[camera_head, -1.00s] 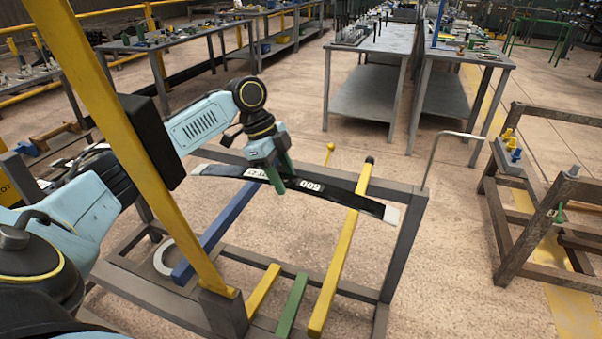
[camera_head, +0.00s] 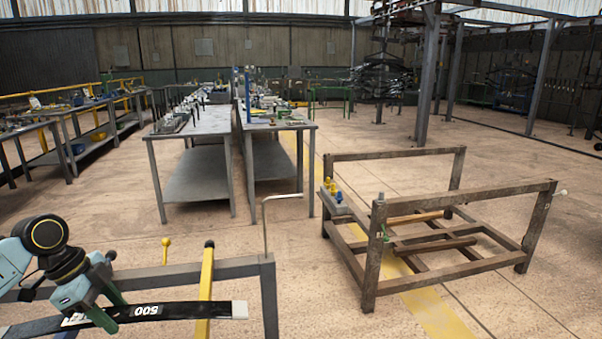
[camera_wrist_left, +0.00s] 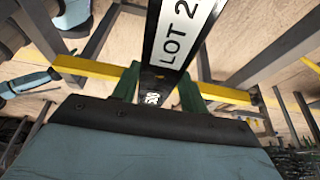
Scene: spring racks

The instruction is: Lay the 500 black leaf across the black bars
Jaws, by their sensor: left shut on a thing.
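My left gripper (camera_head: 108,303) is shut on the 500 black leaf (camera_head: 190,311), a long dark strip with a white 500 label and a pale end. Its green fingers grip it from both sides. In the left wrist view the leaf (camera_wrist_left: 178,42) runs away between the fingers (camera_wrist_left: 158,88) and shows a white LOT label. The leaf's left part leaves the head view at the lower left. Its right end passes over a yellow bar (camera_head: 206,282) of the near rack; I cannot tell whether they touch. I cannot identify the black bars for sure. My right gripper is out of view.
The grey near rack (camera_head: 268,290) has a thin bent rod (camera_head: 265,225) at its corner. A brown rack (camera_head: 372,265) with crossbars stands on the floor to the right, with yellow and blue pieces (camera_head: 333,190) at its corner. Grey tables (camera_head: 200,122) stand behind. Open floor lies between.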

